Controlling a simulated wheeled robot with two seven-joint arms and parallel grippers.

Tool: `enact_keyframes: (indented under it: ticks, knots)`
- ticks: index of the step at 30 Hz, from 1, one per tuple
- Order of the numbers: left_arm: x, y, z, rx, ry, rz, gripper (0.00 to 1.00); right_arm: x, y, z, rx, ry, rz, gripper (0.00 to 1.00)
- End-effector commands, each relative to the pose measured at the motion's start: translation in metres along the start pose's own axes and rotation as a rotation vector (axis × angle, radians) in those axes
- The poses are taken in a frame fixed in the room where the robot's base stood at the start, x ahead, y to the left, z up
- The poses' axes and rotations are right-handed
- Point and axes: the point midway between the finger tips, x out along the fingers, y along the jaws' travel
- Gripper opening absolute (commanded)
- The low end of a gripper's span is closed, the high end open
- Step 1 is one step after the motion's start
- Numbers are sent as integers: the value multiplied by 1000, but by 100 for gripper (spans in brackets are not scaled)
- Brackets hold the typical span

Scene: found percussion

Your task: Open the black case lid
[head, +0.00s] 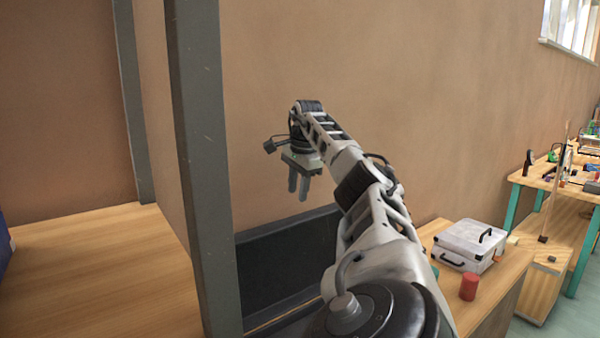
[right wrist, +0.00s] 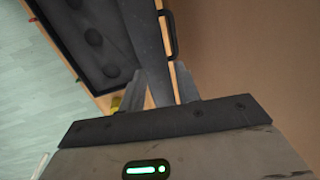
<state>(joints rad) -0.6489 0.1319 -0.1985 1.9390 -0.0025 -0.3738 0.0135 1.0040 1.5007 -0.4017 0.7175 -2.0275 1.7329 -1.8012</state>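The black case lid (head: 290,262) stands raised near the brown wall. In the right wrist view, the black case (right wrist: 88,38) shows a dark inside with round bumps. The lid (right wrist: 150,55) is seen nearly edge-on there, with a black handle (right wrist: 170,33) on its wall side. My right gripper (head: 298,196) points down above the lid's top edge, apart from it in the head view. Its fingers (right wrist: 160,86) are spread, with the lid beyond the gap and nothing held. My arm and the grey post hide parts of the case. My left gripper is not in view.
A grey upright post (head: 200,150) stands left of the case. A wooden bench top (head: 100,275) lies left of it, mostly clear. Right of my arm are a silver case (head: 468,243) and a red cylinder (head: 469,286). A cluttered workbench (head: 545,182) stands farther right.

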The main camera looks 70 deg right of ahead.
Motion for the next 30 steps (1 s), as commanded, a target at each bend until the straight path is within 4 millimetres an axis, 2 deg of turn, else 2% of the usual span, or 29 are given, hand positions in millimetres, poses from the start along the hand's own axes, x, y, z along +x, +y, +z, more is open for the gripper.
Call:
enact_keyframes:
  ticks: [5,10,16,25,28,29,30]
  knots:
    - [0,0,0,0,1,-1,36,-26,-1,2,0,-6,-5,33]
    - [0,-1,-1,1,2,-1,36,-39,-1,1,-1,-3,-1,33]
    - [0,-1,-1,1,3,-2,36,-47,0,1,-1,0,3,33]
    - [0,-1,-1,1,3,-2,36,-48,0,0,-1,1,4,33]
    - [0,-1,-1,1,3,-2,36,-47,-1,2,-4,1,1,5]
    - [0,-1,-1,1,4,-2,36,-46,-3,5,-7,0,-2,0]
    - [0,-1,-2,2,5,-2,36,-44,-7,10,-14,-1,-8,0]
